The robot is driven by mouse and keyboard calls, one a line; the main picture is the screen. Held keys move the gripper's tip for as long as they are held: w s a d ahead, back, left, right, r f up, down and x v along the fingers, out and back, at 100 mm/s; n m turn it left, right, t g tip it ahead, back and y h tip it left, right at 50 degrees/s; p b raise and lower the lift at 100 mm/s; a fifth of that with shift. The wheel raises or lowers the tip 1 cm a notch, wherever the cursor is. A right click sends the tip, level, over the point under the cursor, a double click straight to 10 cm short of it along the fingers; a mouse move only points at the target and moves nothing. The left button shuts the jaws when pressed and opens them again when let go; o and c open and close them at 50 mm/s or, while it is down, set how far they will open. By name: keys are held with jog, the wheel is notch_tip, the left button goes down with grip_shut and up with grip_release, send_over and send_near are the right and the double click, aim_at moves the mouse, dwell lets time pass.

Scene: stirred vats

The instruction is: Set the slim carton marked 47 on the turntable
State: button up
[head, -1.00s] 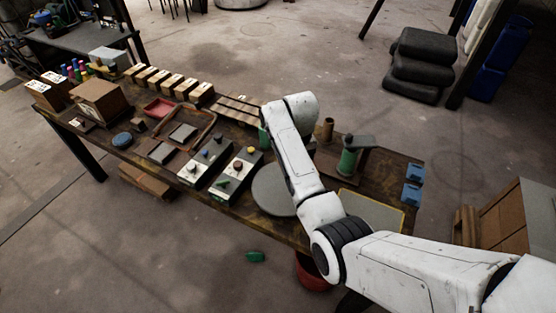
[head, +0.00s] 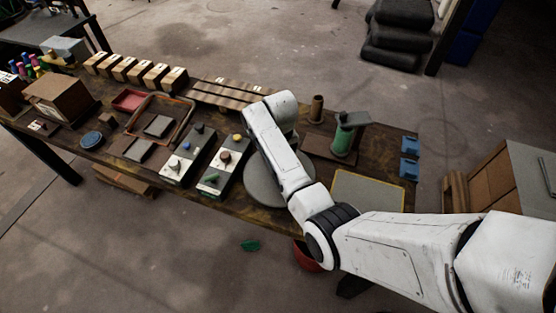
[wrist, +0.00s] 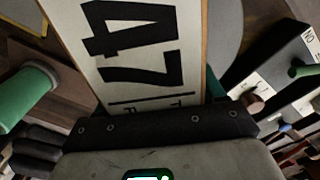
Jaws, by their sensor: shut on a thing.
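The slim carton marked 47 (wrist: 188,45) has a white face with large black digits and tan edges. In the wrist view my gripper (wrist: 160,122) is shut on it, and the carton reaches out past the jaws toward the top edge. In the head view my arm hides both jaws and carton. The turntable, a flat grey disc (head: 262,182), lies near the front edge of the table, partly behind my forearm. Part of the grey disc also shows in the wrist view (wrist: 230,30), beside the carton. I cannot tell the carton's height above the table.
Two control boxes with knobs (head: 222,170) stand left of the disc. A green cylinder on a stand (head: 343,140) and a yellow-edged grey mat (head: 366,190) are to the right. A row of cartons (head: 140,72) stands at the back left. A red bucket (head: 305,256) is on the floor.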

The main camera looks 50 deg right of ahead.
jog(key=shift+w, duration=0.15)
jog(key=o, duration=1.6)
jog(key=shift+f, duration=0.15)
jog(key=shift+o, duration=0.2)
notch_tip(320, 180, up, 12)
jog(key=shift+r, duration=0.15)
